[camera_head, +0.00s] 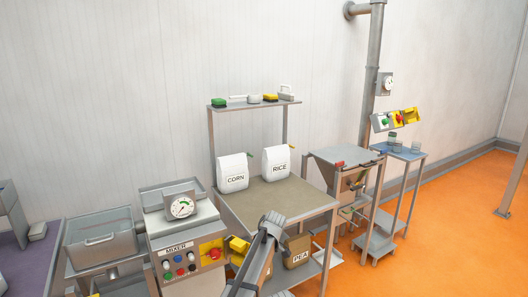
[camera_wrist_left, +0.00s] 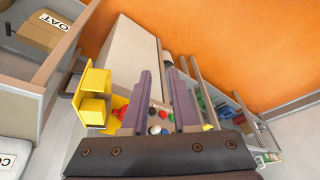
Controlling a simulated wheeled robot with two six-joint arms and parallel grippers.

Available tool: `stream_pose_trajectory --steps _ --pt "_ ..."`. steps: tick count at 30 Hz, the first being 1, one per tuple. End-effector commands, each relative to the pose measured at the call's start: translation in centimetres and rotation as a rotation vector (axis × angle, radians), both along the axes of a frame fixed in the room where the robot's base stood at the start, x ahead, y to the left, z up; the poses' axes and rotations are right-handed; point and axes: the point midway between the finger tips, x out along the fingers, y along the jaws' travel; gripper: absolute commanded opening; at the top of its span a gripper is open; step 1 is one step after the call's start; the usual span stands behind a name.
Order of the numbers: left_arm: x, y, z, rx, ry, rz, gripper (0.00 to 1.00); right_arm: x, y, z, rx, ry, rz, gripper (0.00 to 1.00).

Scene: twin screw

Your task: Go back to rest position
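My left gripper (camera_wrist_left: 161,92) shows in the left wrist view with its two grey-purple fingers apart and nothing between them. Beyond the fingers is a panel of coloured buttons (camera_wrist_left: 155,128), with a yellow part (camera_wrist_left: 95,97) to the left. In the head view a grey arm of mine (camera_head: 262,252) rises at the bottom middle, just right of the mixer (camera_head: 178,250). I cannot tell from the head view which arm it is. My right gripper cannot be made out in either view.
A table (camera_head: 270,203) holds a CORN bag (camera_head: 232,172) and a RICE bag (camera_head: 276,162). A PEA box (camera_head: 297,252) sits below. A grey basin (camera_head: 102,240) stands left of the mixer. A metal stand (camera_head: 345,158) is to the right. Orange floor (camera_head: 460,225) is free at right.

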Motion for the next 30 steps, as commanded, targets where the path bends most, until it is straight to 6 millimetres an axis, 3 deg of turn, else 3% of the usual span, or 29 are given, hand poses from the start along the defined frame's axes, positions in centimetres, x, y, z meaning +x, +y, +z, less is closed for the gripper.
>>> stream_pose_trajectory --steps 11,18,30 --pt "-7.5 5.3 -0.6 -0.079 0.114 -0.317 0.27 0.0 0.0 0.0 0.000 0.000 0.000 0.30" --pt "-16.2 9.7 -1.1 -0.164 0.193 -0.715 0.27 0.0 0.0 0.0 0.000 0.000 0.000 0.30" --pt "-24.7 12.4 -1.3 -0.219 0.215 -1.166 0.27 0.0 0.0 0.0 0.000 0.000 0.000 0.30"
